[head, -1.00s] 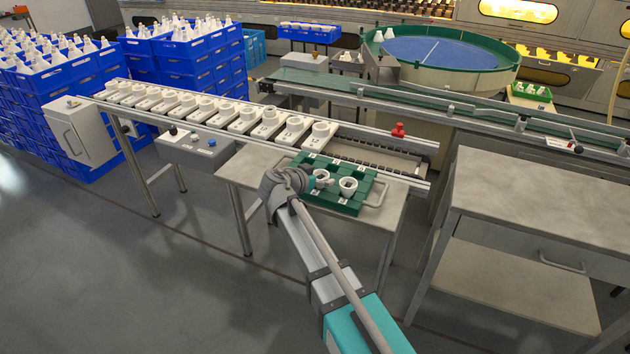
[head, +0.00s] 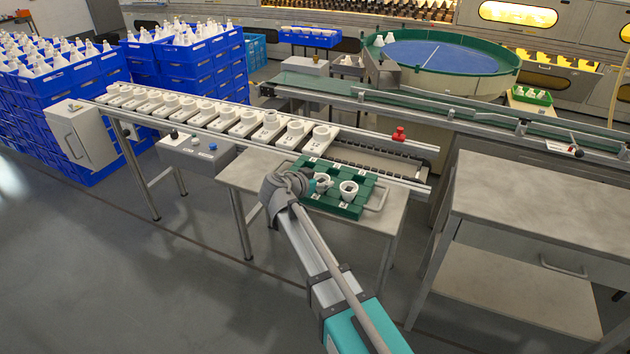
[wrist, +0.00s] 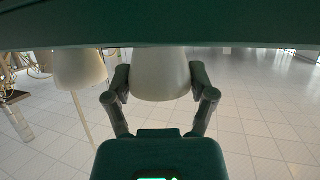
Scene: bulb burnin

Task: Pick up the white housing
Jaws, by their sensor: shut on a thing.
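My gripper (head: 313,186) is at the left part of a green tray (head: 345,209) in the head view. Its jaws are shut on a white housing (head: 323,182), a small cup shape. In the wrist view the held housing (wrist: 160,72) sits between the two dark fingers, one pressed to each side. A second white housing (head: 349,190) is in the tray just right of the gripper. It also shows in the wrist view (wrist: 80,68), apart from the left finger. I cannot tell whether the held housing is clear of the tray.
The tray lies on a small table (head: 236,170) with a metal handle at its right. Behind it runs a conveyor (head: 385,170) with several white pieces in a row. A grey workbench (head: 550,190) stands at the right. Blue crates (head: 75,130) stand at the left. The front floor is clear.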

